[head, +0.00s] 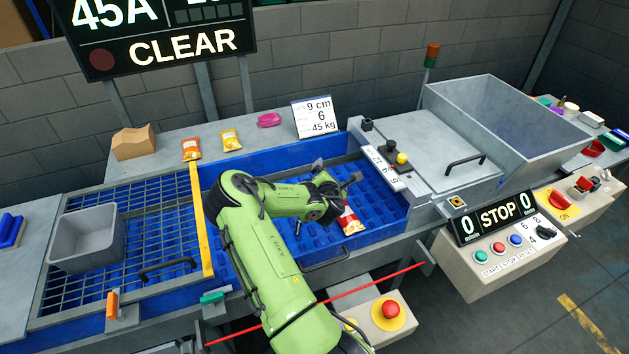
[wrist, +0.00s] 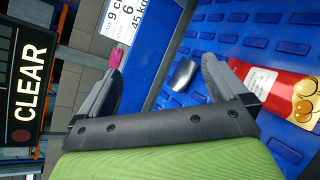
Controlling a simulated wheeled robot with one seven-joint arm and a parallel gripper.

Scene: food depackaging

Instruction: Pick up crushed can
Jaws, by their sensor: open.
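A small silvery, dented piece that looks like the crushed can (wrist: 183,74) lies on the blue slotted bed, seen in the wrist view beyond and between my fingers, nearer the right one. I cannot make it out in the head view, where my gripper may hide it. My gripper (head: 337,170) is over the right part of the blue bed, its fingers spread wide and empty. The wrist view shows the same gripper (wrist: 160,66) with clear space between the fingers and the can apart from both.
A red packet (head: 350,222) lies on the bed close to my gripper; it also shows right of the right finger in the wrist view (wrist: 278,92). A yellow bar (head: 202,220) and a metal machine (head: 430,145) flank the bed. A grey bin (head: 88,241) stands left.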

